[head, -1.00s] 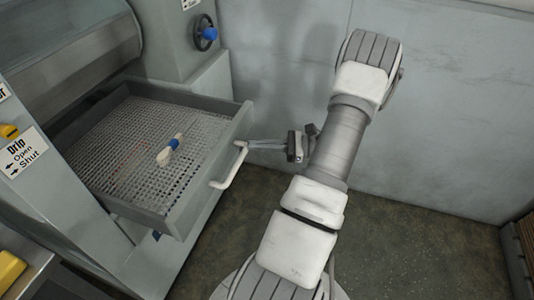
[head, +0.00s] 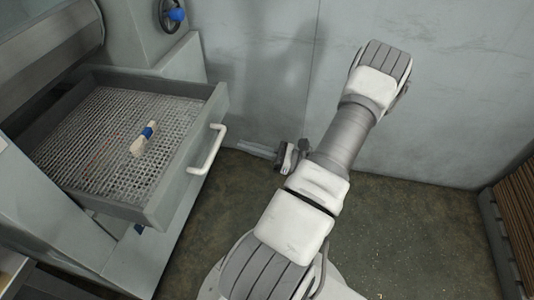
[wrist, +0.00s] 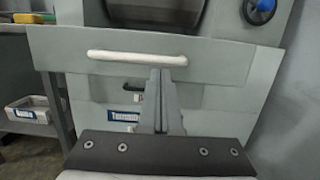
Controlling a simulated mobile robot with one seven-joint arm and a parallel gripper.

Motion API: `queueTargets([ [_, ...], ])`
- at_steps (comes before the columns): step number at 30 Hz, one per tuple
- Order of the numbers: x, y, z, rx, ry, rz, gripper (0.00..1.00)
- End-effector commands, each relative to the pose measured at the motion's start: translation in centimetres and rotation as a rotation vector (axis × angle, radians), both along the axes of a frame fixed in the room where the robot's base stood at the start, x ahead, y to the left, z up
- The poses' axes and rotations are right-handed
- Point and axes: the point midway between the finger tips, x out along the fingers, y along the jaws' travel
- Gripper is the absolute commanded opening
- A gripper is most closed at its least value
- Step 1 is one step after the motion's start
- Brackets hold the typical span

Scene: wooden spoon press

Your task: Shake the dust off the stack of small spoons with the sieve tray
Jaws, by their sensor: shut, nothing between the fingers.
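The sieve tray (head: 190,130) is a grey drawer with a mesh floor, pulled out from the machine in the head view. A small bundle of pale spoons with a blue band (head: 144,139) lies on its mesh. The tray's white handle (head: 207,150) is on its front; the handle also shows in the wrist view (wrist: 137,58). My gripper (head: 240,147) is shut and empty, pointing at the tray front from the right, apart from the handle.
The grey machine (head: 175,65) has a handwheel with a blue knob (head: 177,15). A wall stands behind my arm. Slatted wood (head: 518,215) is at the right edge. A bin (wrist: 28,114) sits on a shelf at left in the wrist view. Floor between tray and slats is open.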

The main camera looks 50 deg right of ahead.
Motion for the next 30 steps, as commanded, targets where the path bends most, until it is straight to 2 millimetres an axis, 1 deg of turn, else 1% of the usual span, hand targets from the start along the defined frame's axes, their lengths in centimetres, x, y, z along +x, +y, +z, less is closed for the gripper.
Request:
queueTargets([
  [1, 0.9, 0.4, 0.0, 0.000, 0.000, 0.002, 0.00],
  [3, 1.9, 0.8, 0.3, -0.001, -0.001, 0.002, 0.00],
  [6, 2.9, 1.3, 0.5, -0.001, 0.000, 0.001, 0.00],
  [9, 3.6, 1.5, 0.7, -0.001, 0.000, 0.000, 0.00],
  [24, 4.0, 1.7, 0.9, 0.000, 0.000, 0.000, 0.00],
  [26, 4.3, 1.8, 0.9, 0.000, 0.000, 0.000, 0.00],
  [30, 5.7, 2.5, 0.9, 0.001, 0.001, 0.003, 0.00],
])
